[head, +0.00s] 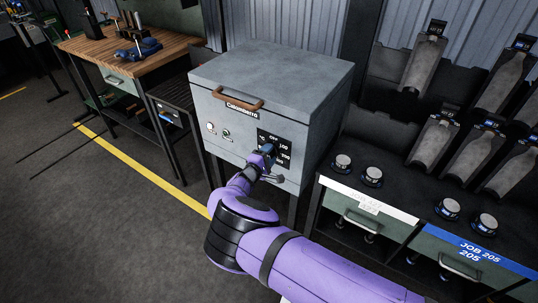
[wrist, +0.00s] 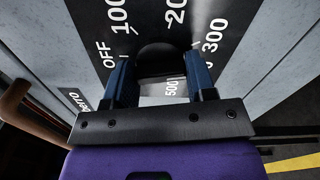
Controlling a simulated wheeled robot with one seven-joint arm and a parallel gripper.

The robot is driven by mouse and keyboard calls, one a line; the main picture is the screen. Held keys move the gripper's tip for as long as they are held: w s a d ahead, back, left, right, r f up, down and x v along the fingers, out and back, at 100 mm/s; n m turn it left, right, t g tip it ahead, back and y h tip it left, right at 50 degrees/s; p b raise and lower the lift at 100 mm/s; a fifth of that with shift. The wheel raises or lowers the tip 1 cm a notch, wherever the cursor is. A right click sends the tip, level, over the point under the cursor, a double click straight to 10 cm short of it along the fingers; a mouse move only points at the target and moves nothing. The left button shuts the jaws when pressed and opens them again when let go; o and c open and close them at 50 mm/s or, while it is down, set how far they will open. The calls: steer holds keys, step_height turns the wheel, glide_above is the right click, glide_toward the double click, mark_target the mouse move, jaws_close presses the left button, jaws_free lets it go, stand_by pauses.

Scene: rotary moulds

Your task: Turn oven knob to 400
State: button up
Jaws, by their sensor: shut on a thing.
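The oven (head: 285,70) is a grey box with a brown handle (head: 238,102). A black dial panel (head: 283,141) is on the lower right of its front. My gripper (head: 265,157) reaches this panel and covers the knob in the head view. In the wrist view the dark round knob (wrist: 162,55) sits between the two blue fingers of my gripper (wrist: 160,82), which is shut on it. OFF, 100, 200, 300 and 500 show around the knob. The 400 mark cannot be made out, and I cannot tell where the knob points.
A workbench (head: 130,50) stands at the left. A dark rack with moulds (head: 430,145) and drawers (head: 365,222) stands close at the right. The floor at the left (head: 90,220) is clear.

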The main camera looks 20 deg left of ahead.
steer(key=m, duration=0.6)
steer(key=shift+f, duration=0.1)
steer(key=shift+m, duration=0.3)
stand_by(0.3)
steer(key=o, duration=0.9)
steer(key=shift+o, duration=0.2)
steer(key=shift+s+a, duration=0.1)
steer(key=shift+s, duration=0.05)
steer(key=s+a, duration=0.2)
steer(key=s, duration=0.8)
steer(key=shift+s, duration=0.15)
steer(key=shift+s, duration=0.15)
